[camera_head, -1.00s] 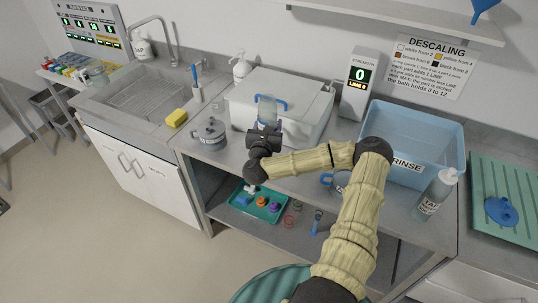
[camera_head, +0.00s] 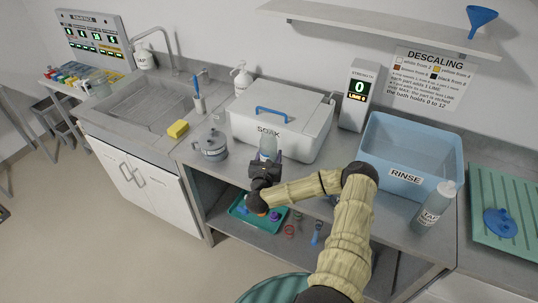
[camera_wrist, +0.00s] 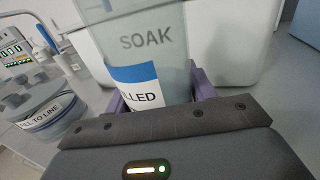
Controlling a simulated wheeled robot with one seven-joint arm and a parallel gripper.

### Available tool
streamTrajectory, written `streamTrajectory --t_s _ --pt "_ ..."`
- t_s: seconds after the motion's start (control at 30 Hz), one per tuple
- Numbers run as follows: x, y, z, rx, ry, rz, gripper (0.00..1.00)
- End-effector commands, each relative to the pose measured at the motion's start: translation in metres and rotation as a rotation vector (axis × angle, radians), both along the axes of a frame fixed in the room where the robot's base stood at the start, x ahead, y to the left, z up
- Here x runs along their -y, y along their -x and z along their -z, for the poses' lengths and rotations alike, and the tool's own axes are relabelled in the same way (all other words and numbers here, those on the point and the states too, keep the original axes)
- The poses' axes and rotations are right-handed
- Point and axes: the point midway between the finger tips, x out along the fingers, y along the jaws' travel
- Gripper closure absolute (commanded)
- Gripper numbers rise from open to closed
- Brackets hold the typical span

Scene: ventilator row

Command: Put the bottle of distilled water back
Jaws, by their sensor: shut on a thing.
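My gripper (camera_head: 266,163) is shut on a clear bottle (camera_head: 268,146) in front of the white SOAK box. In the wrist view the bottle (camera_wrist: 150,50) stands between my fingers, with a blue and white label (camera_wrist: 135,85) ending in "LLED". The SOAK lettering shows through or just above it. The bottle looks about upright. My gripper hides its lower part, so I cannot tell whether it touches the counter. A second bottle, labelled TAP (camera_head: 432,210), stands at the right front of the counter.
The SOAK box (camera_head: 290,140) is lidded with a blue handle. A lidded jar (camera_head: 212,144) stands left of it, and the blue RINSE tub (camera_head: 405,177) right. A teal tray (camera_head: 243,209) lies on the lower shelf. A shelf (camera_head: 380,27) above holds a blue funnel (camera_head: 481,20).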

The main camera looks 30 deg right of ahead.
Motion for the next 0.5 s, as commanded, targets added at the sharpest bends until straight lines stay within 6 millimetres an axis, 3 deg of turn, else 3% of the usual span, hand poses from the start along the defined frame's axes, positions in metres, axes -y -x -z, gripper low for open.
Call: streamTrajectory --t_s 0.37,0.4,0.5 --pt "0.0000 -0.0001 0.0044 0.002 0.000 -0.001 0.83" --pt "-0.0001 -0.0001 0.0043 0.001 0.001 -0.001 0.41" --pt "0.0000 0.0000 0.0038 0.001 0.001 -0.001 0.23"
